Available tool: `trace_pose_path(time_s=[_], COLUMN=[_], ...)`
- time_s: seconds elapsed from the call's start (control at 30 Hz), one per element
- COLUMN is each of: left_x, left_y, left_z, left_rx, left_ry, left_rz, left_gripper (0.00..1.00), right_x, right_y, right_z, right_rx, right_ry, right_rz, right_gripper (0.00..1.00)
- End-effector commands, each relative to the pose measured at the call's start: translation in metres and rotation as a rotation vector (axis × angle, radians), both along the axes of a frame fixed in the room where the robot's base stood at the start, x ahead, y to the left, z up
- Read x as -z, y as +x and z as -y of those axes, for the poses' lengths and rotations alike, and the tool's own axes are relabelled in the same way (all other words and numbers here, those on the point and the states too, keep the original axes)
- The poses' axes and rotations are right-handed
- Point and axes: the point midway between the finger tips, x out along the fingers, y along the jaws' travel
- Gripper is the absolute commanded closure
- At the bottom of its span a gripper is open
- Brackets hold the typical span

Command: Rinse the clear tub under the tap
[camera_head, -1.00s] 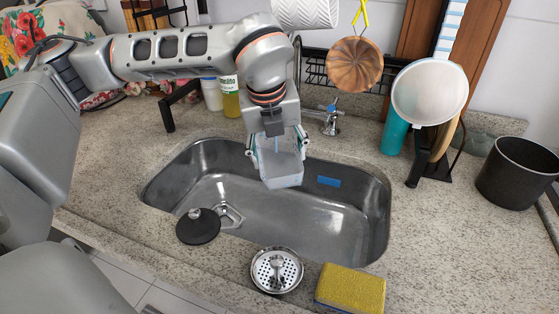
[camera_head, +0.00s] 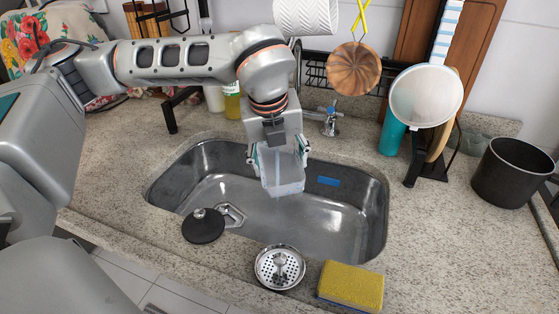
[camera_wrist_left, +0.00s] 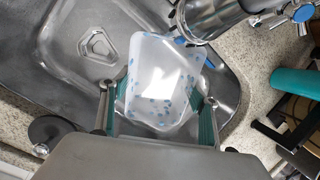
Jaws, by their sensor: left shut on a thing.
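The clear tub (camera_head: 284,178) is held over the steel sink (camera_head: 335,215), under the tap (camera_head: 329,122). My left gripper (camera_head: 279,158) is shut on it from above, with a finger on each side. In the left wrist view the tub (camera_wrist_left: 160,82) sits between the two green-backed fingers, its open inside facing the camera. Many small blue specks show on and in it. The metal tap body (camera_wrist_left: 212,14) is right at the tub's upper edge; I cannot tell whether they touch. In the head view my arm hides the spout. My right gripper is out of view.
A black stopper (camera_head: 203,227), a metal strainer (camera_head: 279,267) and a yellow sponge (camera_head: 350,286) lie along the front edge. A dark pot (camera_head: 512,172) and a teal cup (camera_head: 393,134) stand right. A wooden bowl (camera_head: 353,69) hangs behind.

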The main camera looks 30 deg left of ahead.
Motion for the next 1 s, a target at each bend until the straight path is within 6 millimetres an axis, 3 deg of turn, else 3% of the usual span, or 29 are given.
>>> trace_pose_path(time_s=[0.53,1.0], left_x=[-0.001,0.001], left_y=[-0.038,-0.042], left_z=[0.009,0.01], left_rx=[0.002,0.0], left_ry=[0.001,0.0], left_rz=[0.0,-0.001], left_gripper=[0.61,0.61], right_x=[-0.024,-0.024], right_y=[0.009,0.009], right_z=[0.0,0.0], right_rx=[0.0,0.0], right_ry=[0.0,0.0], right_rz=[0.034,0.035], right_gripper=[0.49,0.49])
